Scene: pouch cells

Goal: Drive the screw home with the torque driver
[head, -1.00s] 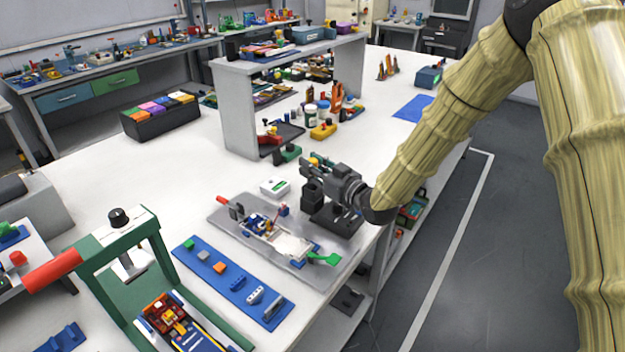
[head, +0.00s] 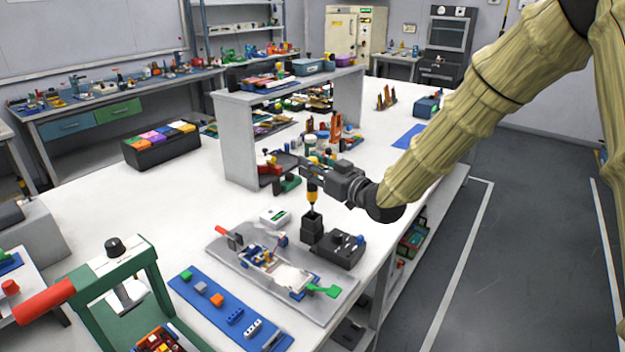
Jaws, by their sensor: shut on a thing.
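My gripper (head: 312,173) is shut on the torque driver (head: 313,193), which has a yellow band and dark ends. The driver hangs upright just above a black square holder (head: 312,229). I cannot tell whether its tip is clear of the holder's mouth. Left of the holder, a grey plate (head: 225,250) carries a fixture with a pale flat part (head: 290,277), blue and white blocks, a red-handled clamp (head: 229,237) and a green lever (head: 322,290). The screw is too small to make out.
A black box (head: 342,250) stands beside the holder near the bench edge. A small white box (head: 275,217) lies behind the plate. A blue strip (head: 205,300) with small parts and a green press (head: 130,275) stand at front left. A grey shelf (head: 235,140) rises behind.

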